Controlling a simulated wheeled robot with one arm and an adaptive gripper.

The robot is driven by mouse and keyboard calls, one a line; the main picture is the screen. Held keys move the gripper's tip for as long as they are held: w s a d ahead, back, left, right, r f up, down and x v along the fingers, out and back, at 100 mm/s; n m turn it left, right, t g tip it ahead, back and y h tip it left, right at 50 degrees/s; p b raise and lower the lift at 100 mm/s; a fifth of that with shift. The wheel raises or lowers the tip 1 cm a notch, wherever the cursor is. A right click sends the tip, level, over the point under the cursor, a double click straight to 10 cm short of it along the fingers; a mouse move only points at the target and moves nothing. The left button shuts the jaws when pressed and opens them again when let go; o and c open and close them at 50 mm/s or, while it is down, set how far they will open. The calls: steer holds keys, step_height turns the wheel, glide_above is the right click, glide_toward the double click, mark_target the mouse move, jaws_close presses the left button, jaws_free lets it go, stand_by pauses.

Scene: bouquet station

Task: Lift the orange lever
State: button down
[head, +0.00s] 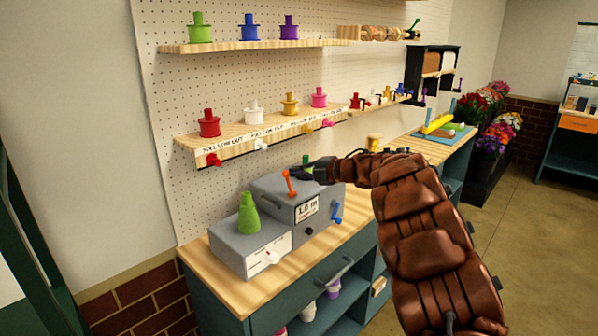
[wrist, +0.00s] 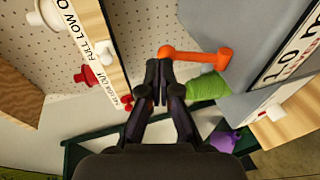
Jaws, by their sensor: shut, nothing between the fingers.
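In the wrist view the lever (wrist: 195,56) lies across the picture just beyond my fingertips. My gripper (head: 297,173) is right beside the lever's upper end in the head view. In the wrist view my gripper (wrist: 158,75) has its two fingers together with nothing between them. The fingertips are very close to the lever's left knob; I cannot tell whether they touch.
A green bottle-shaped piece (head: 249,214) stands on the machine's lower front part. A blue lever (head: 337,212) is on its right side. A shelf (head: 262,133) with several spools and small knobs runs along the pegboard above. The bench front (head: 228,282) is clear.

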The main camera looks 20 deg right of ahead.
steer(key=s+d+r+b, duration=0.1)
steer(key=s+d+r, duration=0.6)
steer(key=s+r, duration=0.1)
steer(key=shift+s+d, duration=0.15)
steer(key=shift+s, duration=0.2)
steer(key=shift+r, duration=0.1)
